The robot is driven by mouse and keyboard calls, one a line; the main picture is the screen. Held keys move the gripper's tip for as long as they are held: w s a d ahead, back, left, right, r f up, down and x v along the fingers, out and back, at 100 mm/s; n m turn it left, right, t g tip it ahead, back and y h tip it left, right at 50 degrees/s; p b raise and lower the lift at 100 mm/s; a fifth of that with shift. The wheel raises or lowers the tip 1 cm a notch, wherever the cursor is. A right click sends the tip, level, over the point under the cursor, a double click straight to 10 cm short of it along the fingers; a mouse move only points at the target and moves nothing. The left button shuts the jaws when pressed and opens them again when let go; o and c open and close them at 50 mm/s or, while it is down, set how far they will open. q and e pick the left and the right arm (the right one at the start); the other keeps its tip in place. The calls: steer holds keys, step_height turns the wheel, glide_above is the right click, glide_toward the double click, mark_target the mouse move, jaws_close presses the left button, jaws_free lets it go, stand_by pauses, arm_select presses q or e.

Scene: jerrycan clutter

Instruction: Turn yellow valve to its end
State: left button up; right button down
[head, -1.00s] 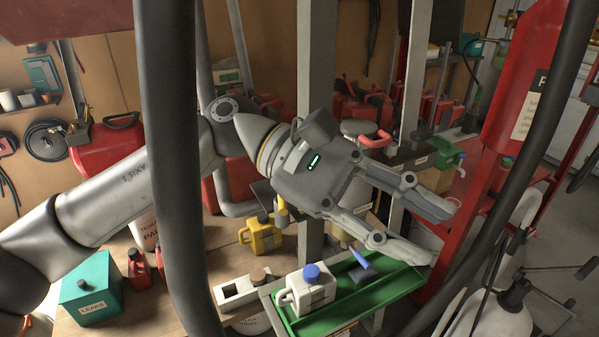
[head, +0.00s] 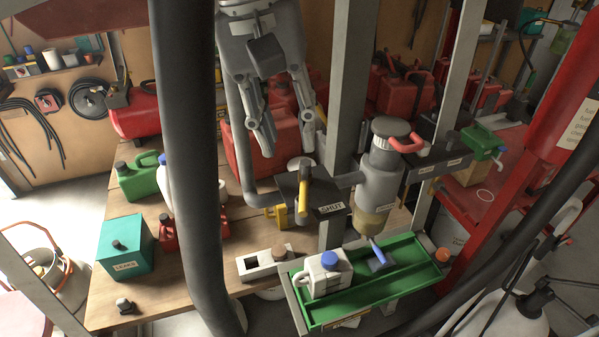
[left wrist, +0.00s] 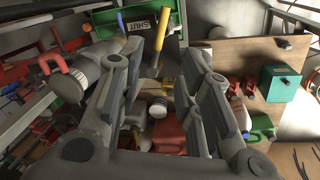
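The yellow valve handle (head: 303,196) stands upright in the head view at a dark plate, with a "SHUT" label (head: 330,208) to its right. It also shows in the left wrist view (left wrist: 159,66), beyond the fingers, with the label (left wrist: 143,22) near it. My left gripper (head: 287,142) hangs above and slightly left of the handle in the head view, fingers pointing down. Its two fingers are spread and empty, and I see no contact with the handle. The wrist view shows both fingers (left wrist: 172,62) apart. My right gripper is not in view.
A grey cylinder with a red handle (head: 405,144) stands right of the valve. A green tray (head: 405,262) below holds a white can (head: 326,275). A grey post (head: 347,100) rises behind. Red jerrycans (head: 262,150) and a teal "LEAKS" box (head: 126,249) are on the bench.

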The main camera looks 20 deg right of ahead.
mark_target(303, 188)
arm_select(q)
steer(key=f, duration=0.3)
steer(key=d+f, duration=0.1)
steer(key=f, duration=0.4)
steer(key=shift+s+d+f+p, duration=0.3)
steer(key=shift+d+f, duration=0.05)
steer(key=shift+f, duration=0.05)
jaws_close()
